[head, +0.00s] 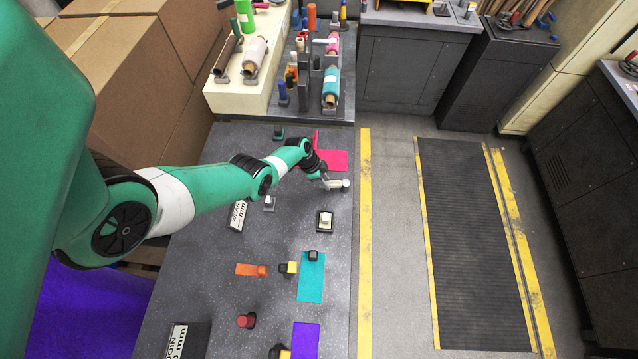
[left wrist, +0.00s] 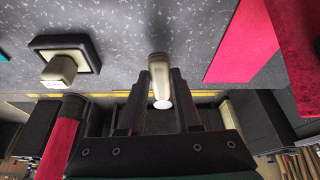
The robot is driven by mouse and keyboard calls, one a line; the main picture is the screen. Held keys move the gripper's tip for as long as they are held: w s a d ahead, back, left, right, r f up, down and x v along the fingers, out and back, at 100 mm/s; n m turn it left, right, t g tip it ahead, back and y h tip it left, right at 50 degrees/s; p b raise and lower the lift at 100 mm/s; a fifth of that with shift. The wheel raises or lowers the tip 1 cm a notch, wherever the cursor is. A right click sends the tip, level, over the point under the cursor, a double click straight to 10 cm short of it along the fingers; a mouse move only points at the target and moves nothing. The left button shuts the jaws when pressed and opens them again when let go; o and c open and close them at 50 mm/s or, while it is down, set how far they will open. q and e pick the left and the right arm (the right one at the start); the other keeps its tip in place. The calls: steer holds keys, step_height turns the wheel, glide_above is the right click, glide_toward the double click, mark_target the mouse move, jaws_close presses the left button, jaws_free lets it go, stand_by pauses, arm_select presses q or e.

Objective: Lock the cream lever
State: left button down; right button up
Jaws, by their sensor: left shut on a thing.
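The cream lever (left wrist: 160,72) is a pale rod with a round whitish end, seen between my left gripper's fingers in the left wrist view. In the head view its round end (head: 345,183) shows just right of my left gripper (head: 331,183), near the bench's right edge. My left gripper, also in the wrist view (left wrist: 161,92), is shut on the lever. The fingers hide part of it, and I cannot tell whether it is locked. My right gripper is not in view.
A cream block on a dark square base (head: 325,221) stands close by. Pink felt (head: 332,160) lies just beyond the gripper. Teal felt (head: 311,277), an orange piece (head: 250,269) and a red knob (head: 246,320) are nearer. Felt rolls (head: 331,85) stand at the back.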

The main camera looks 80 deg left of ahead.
arm_select(q)
steer(key=shift+a+f+m+h+b, duration=0.15)
steer(key=shift+a+m+h+b, duration=0.15)
steer(key=shift+a+m+b, duration=0.4)
steer(key=shift+d, duration=0.15)
steer(key=c, duration=0.6)
jaws_free()
steer(key=shift+w, duration=0.1)
steer(key=shift+r+p, duration=0.6)
steer(key=shift+p, duration=0.1)
steer(key=p+v, duration=1)
steer(key=p, duration=0.1)
steer(key=shift+s+r, duration=0.25)
